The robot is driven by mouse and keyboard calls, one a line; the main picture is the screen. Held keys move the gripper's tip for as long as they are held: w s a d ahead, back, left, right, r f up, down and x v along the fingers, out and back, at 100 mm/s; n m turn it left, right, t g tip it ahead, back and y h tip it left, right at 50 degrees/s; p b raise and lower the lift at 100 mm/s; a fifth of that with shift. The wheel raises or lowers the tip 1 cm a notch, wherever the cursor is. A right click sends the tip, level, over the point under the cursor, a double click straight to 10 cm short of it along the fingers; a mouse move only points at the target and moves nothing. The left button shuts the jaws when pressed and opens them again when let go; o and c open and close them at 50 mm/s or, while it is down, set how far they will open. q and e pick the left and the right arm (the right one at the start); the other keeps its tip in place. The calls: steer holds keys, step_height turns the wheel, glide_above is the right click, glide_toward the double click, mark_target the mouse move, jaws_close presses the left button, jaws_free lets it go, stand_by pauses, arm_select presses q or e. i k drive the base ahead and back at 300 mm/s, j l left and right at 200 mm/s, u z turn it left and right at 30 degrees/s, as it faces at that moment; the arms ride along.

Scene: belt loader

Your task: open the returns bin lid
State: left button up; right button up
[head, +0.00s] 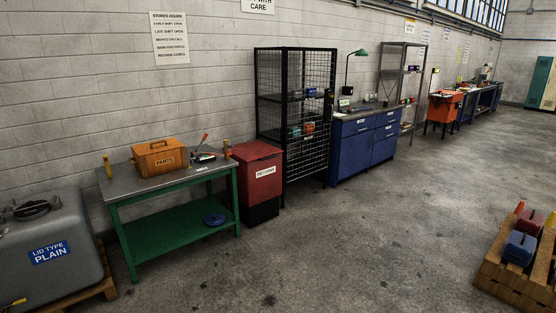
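The returns bin (263,183) is a red box with a dark base and a white label, standing on the floor left of centre in the head view. Its red lid (256,151) looks closed, lying flat on top. The bin stands between the green workbench and the black mesh cage. Neither of my grippers is in view.
A grey tank (45,245) is at the left. A black mesh cage (303,145) and a blue cabinet (364,146) stand to the right. A wooden pallet (512,283) is at lower right. The middle floor is clear.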

mark_target(250, 151)
steer(key=i, duration=1.6)
steer(key=i+z, duration=0.1)
steer(key=i, duration=0.45)
steer(key=i+z, duration=0.1)
steer(key=i, duration=0.45)
steer(key=i+j+z, duration=0.1)
steer(key=i, duration=0.45)
steer(key=i+j+z, duration=0.1)
steer(key=i, duration=0.45)
steer(key=i+j+z, duration=0.1)
steer(key=i+j, duration=0.2)
steer(key=i, duration=0.25)
